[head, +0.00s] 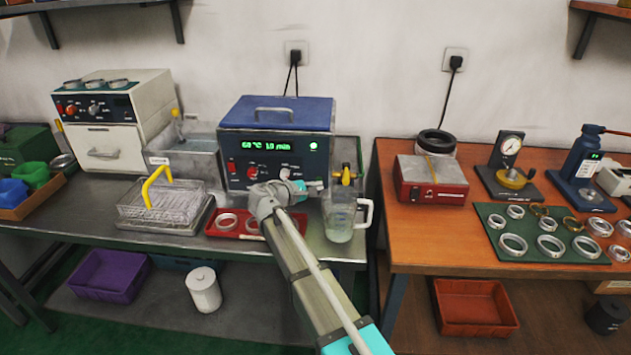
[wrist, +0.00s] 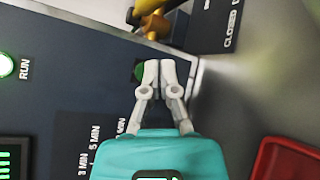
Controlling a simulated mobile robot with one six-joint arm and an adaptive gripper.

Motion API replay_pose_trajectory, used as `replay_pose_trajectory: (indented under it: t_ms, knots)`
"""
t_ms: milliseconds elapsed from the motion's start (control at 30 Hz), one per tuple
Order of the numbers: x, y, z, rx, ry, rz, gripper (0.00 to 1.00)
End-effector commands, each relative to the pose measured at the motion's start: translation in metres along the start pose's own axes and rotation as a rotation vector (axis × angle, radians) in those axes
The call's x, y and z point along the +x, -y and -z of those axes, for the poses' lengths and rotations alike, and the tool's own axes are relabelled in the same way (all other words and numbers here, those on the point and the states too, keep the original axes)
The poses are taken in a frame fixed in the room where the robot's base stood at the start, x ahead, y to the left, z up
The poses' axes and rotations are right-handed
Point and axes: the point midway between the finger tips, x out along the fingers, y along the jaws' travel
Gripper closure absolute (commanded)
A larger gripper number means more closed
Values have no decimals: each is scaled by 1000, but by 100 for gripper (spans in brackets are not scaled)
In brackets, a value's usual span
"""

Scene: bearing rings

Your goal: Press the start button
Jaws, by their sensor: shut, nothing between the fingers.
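The machine with a blue lid (head: 275,112) has a dark front panel with a lit green display (head: 265,145) reading about 60 °C and 10 min. A green button (wrist: 139,72) on the panel is partly hidden behind my fingertips in the wrist view; my arm hides it in the head view. My gripper (wrist: 152,66) is shut and empty, its tips over or right beside the button. Whether they touch it I cannot tell. In the head view my gripper (head: 319,186) is at the panel's lower right. The RUN lamp (wrist: 5,66) glows green.
A yellow-handled valve (head: 347,175) and a glass beaker (head: 340,220) stand just right of my gripper. A red tray with rings (head: 219,223) lies below the panel. A wire basket with a yellow handle (head: 160,200) is at left. Knobs (head: 252,173) sit left of my gripper.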

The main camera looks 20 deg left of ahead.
Motion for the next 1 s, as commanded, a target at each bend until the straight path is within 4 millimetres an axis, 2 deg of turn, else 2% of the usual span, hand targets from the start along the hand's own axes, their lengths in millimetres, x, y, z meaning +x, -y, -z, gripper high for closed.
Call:
replay_pose_trajectory:
  t_ms: [367,1000]
  knots:
    - [-4,3,-3,0,0,0,100]
    - [-35,26,-26,0,0,0,100]
